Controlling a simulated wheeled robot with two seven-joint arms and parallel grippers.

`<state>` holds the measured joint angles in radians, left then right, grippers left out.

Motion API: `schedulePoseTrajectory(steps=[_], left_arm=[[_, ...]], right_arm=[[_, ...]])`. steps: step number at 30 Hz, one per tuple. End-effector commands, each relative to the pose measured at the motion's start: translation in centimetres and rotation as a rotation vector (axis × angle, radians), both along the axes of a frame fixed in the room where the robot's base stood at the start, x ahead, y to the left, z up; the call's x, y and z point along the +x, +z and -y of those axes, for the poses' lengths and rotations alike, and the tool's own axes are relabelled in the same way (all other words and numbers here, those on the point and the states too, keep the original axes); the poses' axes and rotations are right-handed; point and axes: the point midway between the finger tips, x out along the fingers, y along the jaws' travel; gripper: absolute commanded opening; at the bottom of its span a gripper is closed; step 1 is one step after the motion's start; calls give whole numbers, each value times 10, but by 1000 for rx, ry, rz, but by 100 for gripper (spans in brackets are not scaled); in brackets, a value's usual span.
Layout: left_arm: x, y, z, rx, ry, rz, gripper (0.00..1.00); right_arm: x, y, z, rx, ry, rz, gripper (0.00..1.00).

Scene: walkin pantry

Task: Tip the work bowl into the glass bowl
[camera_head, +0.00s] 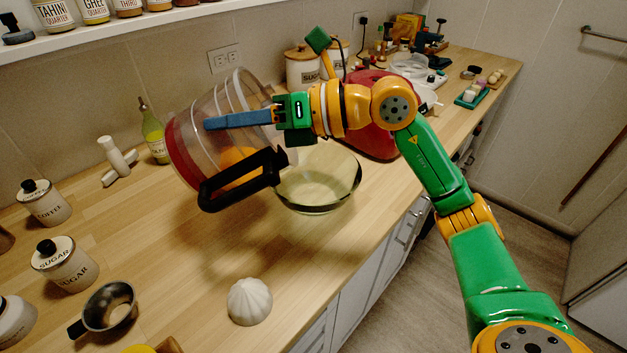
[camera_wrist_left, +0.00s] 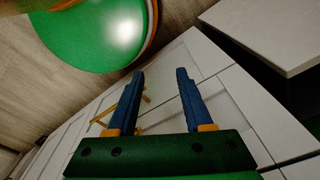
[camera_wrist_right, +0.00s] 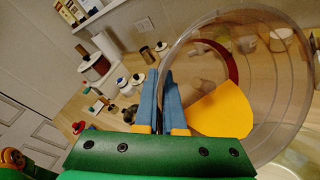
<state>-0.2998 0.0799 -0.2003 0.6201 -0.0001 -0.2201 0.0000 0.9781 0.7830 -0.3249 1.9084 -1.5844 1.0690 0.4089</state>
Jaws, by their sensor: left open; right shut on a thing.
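The work bowl (camera_head: 185,150) is a clear ribbed tub with a red base and black handle. It hangs tilted on its side above the counter, its open end toward the glass bowl. Something orange (camera_head: 236,158) shows inside it, and appears yellow-orange in the right wrist view (camera_wrist_right: 222,110). My right gripper (camera_head: 215,123) is shut on the work bowl, its blue fingers along the wall. The glass bowl (camera_head: 318,188) stands upright on the counter just right of the work bowl; no contents are visible in it. My left gripper (camera_wrist_left: 160,80) is open and empty, near white cabinet fronts.
A red appliance (camera_head: 372,140) stands behind the glass bowl. A green bottle (camera_head: 153,135), canisters (camera_head: 68,262), a metal cup (camera_head: 110,306) and a white fluted object (camera_head: 249,301) stand on the counter (camera_head: 200,285). A shelf of jars is above.

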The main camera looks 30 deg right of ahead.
Motion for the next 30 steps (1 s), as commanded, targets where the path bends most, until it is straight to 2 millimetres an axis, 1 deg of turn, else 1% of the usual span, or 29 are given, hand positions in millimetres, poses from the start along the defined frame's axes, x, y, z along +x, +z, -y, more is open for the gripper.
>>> schedulePoseTrajectory(steps=[1, 6, 17, 25, 30], left_arm=[[0, -9, 0, 0, 0, 0, 51], [0, -20, 0, 0, 0, 0, 51], [0, -32, 0, 0, 0, 0, 51], [0, -45, 0, 0, 1, 0, 51], [0, -46, 0, 0, 1, 0, 51]], right_arm=[[0, -2, 2, 20, -2, 11, 0], [-3, 5, 9, 77, -1, 29, 0], [-5, 13, 16, 141, 0, 49, 0], [-8, 10, 24, 175, -2, 58, 0], [-9, 13, 27, 189, -1, 61, 0]])
